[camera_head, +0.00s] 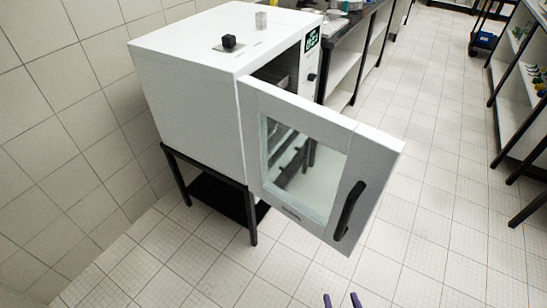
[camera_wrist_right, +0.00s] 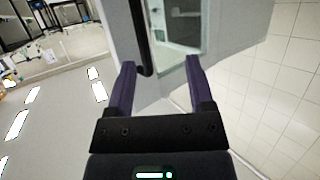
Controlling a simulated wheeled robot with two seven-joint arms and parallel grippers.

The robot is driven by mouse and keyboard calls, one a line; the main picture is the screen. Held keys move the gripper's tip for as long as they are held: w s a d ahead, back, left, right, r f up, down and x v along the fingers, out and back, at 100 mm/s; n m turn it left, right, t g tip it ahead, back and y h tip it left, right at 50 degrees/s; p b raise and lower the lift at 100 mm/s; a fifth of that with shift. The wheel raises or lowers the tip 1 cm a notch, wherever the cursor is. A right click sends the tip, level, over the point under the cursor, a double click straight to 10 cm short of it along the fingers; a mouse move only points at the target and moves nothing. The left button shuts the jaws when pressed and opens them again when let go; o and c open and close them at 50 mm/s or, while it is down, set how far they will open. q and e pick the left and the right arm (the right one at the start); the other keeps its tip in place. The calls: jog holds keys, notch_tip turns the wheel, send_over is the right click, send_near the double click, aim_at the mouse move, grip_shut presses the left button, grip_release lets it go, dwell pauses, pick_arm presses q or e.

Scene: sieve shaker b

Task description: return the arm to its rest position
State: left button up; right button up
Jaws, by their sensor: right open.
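My right gripper (camera_head: 342,300) shows only as two purple fingertips at the bottom edge of the head view. In the right wrist view my right gripper (camera_wrist_right: 160,75) has its two purple fingers spread apart with nothing held between them. The cabinet door (camera_head: 373,155) stands swung open, and its black handle (camera_head: 349,210) is above and apart from the fingertips in the head view. The door (camera_wrist_right: 225,30) and handle (camera_wrist_right: 141,38) also show beyond the fingers in the right wrist view. My left gripper is in neither view.
The white oven-like cabinet (camera_head: 190,95) stands on a black frame (camera_head: 252,222) by the tiled wall. A black cube (camera_head: 229,41) and a grey block (camera_head: 261,19) are on top. A counter (camera_head: 352,35) is behind, and shelves (camera_head: 515,90) stand at right. The tiled floor between is clear.

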jog(key=s+r+n+g, duration=0.2)
jog(key=s+r+g, duration=0.55)
jog(key=g, duration=0.35)
notch_tip(320, 180, down, 16)
jog(key=s+g, duration=0.1)
jog(key=s, duration=0.1)
jog(key=s+d+f+n+g, duration=0.1)
jog(key=s+d+f, duration=0.1)
jog(key=s+f, duration=0.9)
jog(key=s, duration=0.2)
jog(key=shift+s+d+g, duration=0.3)
jog(key=shift+d, duration=0.1)
dwell(0.4)
